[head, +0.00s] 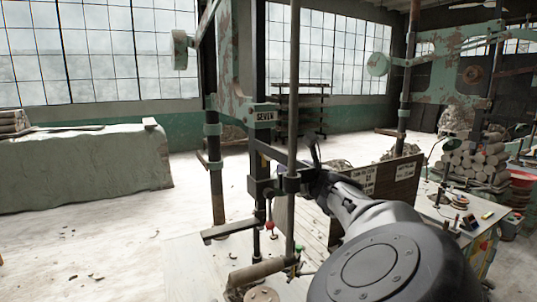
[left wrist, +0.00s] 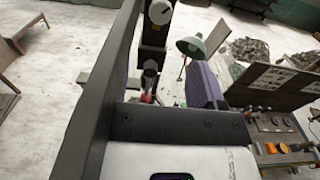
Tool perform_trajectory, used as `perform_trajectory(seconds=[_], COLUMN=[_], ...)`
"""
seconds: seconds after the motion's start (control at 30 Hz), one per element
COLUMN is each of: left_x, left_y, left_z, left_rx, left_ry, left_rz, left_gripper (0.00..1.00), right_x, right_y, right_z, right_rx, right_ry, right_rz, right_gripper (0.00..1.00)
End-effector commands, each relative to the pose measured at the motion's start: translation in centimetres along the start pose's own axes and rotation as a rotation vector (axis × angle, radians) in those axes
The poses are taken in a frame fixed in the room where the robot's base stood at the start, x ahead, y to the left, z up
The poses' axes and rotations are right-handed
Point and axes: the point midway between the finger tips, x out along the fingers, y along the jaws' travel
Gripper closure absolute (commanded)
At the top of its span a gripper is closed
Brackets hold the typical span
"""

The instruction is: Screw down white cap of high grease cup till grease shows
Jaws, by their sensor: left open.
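In the left wrist view a round white cap-like disc (left wrist: 160,12) sits high on a dark upright (left wrist: 155,38). A second pale round part (left wrist: 150,66) sits lower on it, above a small red part (left wrist: 147,98). I cannot tell for certain which is the high grease cup's cap, and I see no grease. In the head view, a grey arm of mine ends at the dark fittings of the post marked SEVEN (head: 264,116). My right gripper is not seen.
A red knob (head: 269,226) hangs on the machine near a vertical rod (head: 292,95). A sign board (head: 385,175) and a bench (head: 450,210) with small items stand to the right. A green lamp (left wrist: 190,47) stands beyond the gripper. Floor at the left is open.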

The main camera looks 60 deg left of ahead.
Motion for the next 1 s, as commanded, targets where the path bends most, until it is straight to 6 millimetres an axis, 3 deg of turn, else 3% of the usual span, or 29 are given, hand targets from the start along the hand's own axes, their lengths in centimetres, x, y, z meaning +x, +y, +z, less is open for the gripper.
perform_trajectory(seconds=[0.57,0.7,1.0], left_x=[2.8,5.8,11.0], left_y=[-0.1,0.1,0.0], left_z=[0.7,0.8,0.3], left_rx=[-0.001,-0.002,-0.006], left_ry=[-0.006,-0.004,-0.001], left_rz=[-0.003,0.001,-0.001], left_gripper=[0.37,0.37,0.37], right_x=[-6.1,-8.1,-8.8], right_y=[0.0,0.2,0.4], right_z=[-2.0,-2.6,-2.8], right_rx=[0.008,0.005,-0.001], right_ry=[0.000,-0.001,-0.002], right_rz=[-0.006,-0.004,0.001], right_gripper=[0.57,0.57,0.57])
